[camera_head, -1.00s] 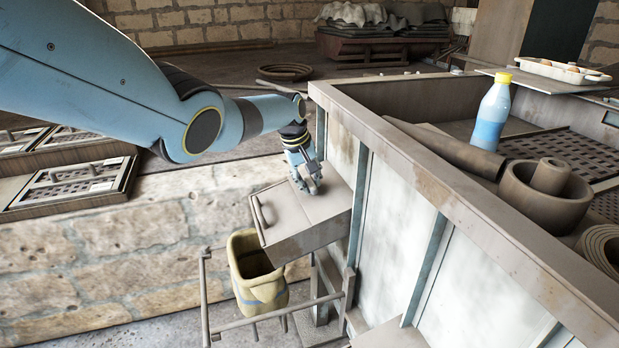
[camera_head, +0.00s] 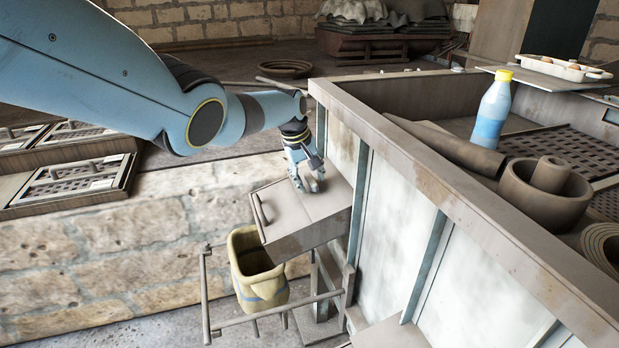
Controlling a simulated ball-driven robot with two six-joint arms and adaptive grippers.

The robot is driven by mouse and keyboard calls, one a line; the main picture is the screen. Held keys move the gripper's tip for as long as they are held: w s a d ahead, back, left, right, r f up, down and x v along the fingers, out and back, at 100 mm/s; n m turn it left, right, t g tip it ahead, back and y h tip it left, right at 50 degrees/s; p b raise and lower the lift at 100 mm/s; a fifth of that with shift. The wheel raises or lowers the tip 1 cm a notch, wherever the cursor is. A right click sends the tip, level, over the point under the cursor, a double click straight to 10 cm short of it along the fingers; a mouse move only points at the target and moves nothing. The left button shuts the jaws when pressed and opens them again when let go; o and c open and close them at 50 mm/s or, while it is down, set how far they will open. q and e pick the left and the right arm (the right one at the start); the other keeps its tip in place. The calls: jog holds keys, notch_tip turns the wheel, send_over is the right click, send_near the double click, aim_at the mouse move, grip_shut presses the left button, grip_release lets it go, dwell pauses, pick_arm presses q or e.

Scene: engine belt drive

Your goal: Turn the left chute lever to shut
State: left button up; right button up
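The left chute (camera_head: 305,214) is a grey-brown box sticking out from the side of the large bin. A bar-shaped handle (camera_head: 260,208) shows on its outer left edge; I cannot tell whether this is the lever. My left gripper (camera_head: 308,184) points down at the top of the chute, near the bin wall. Its fingers are small and partly hidden, so I cannot tell whether they are open or shut, or whether they touch anything. My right gripper is not in view.
A yellowish sack (camera_head: 258,272) hangs below the chute within a metal rail frame (camera_head: 262,314). The bin's rim (camera_head: 470,205) runs along the right. A bottle (camera_head: 491,110), a round pot (camera_head: 545,192) and an egg tray (camera_head: 562,69) are on the right.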

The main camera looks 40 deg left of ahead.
pick_arm(q)
jog(key=v, duration=1.2)
dwell(0.4)
jog(key=shift+f, duration=0.1)
